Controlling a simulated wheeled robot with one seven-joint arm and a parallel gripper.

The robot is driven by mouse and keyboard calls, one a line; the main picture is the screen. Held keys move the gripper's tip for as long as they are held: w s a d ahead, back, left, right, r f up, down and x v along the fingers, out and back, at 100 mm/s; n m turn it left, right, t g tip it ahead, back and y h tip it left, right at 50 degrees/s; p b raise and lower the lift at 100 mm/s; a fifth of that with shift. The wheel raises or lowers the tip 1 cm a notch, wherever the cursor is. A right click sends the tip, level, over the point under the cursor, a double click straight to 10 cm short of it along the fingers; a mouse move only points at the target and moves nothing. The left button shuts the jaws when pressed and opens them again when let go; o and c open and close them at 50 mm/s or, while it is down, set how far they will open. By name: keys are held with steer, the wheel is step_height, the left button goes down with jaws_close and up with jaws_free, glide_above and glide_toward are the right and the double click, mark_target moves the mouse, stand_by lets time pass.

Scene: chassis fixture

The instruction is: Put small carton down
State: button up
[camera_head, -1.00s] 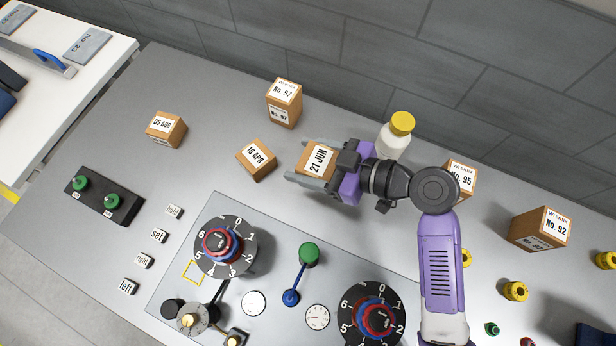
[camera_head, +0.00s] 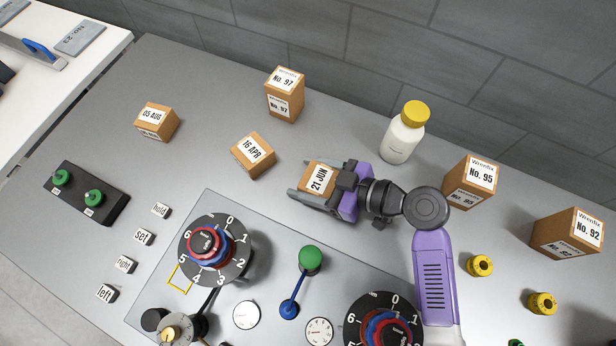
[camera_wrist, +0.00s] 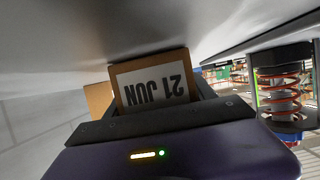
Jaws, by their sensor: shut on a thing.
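The small carton marked "21 JUN" (camera_head: 319,177) is brown with a white label on top. My gripper (camera_head: 308,190) is shut on it, with the dark fingers along its sides. In the wrist view the carton (camera_wrist: 152,85) sits between the fingers, its label upside down. The carton is at or just above the grey bench top; I cannot tell whether it touches. Its lower part is hidden by the fingers.
Carton "16 APR" (camera_head: 253,156) stands to the left, "05 AUG" (camera_head: 157,122) further left, "No. 97" (camera_head: 284,95) behind. A yellow-capped white bottle (camera_head: 402,138) and carton "No. 95" (camera_head: 470,183) stand right. The dial panel (camera_head: 270,268) lies in front. Bare bench surrounds the carton.

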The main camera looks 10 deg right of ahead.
steer(key=shift+r, duration=0.1)
steer(key=o, duration=1.7)
steer(key=b+v, duration=0.2)
steer(key=v, duration=1)
steer(key=shift+b, duration=0.35)
